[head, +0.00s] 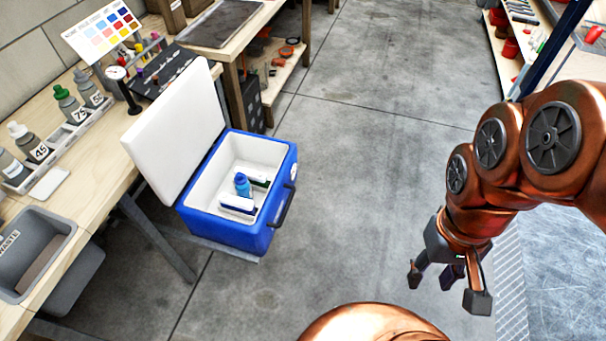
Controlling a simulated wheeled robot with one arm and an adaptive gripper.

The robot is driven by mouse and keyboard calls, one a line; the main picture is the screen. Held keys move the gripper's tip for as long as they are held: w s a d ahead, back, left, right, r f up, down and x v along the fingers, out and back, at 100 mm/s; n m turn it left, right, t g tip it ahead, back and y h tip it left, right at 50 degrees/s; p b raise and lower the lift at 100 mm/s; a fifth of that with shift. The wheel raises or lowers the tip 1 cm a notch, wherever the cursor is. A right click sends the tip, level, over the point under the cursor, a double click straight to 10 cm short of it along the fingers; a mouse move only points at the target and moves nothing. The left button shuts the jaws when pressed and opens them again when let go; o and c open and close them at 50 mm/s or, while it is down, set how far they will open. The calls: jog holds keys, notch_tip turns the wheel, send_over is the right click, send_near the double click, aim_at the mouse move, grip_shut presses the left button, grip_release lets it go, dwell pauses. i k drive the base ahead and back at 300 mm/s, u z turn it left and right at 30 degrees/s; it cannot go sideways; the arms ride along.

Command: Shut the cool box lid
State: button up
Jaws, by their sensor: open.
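The blue cool box (228,226) stands on a low support beside the workbench at the left. Its white lid (178,130) is open and leans up and back toward the bench. Inside the white interior are a blue bottle (243,185) and white packs (237,203). A dark handle (283,206) is on the box's right side. My gripper (449,286) hangs at the right, fingers apart and pointing down, empty. It is well to the right of the box and touches nothing.
The workbench (92,190) at the left carries numbered bottles (72,105), a colour chart (102,30) and a grey waste bin (32,250). A second bench (270,12) stands behind. Grey concrete floor (345,170) lies clear between the box and my gripper. Shelves (508,45) stand at the far right.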

aim_at(168, 143)
jog(key=u, duration=0.2)
jog(key=i, duration=0.5)
jog(key=u, duration=0.95)
jog(key=i, duration=0.45)
jog(key=u, duration=2)
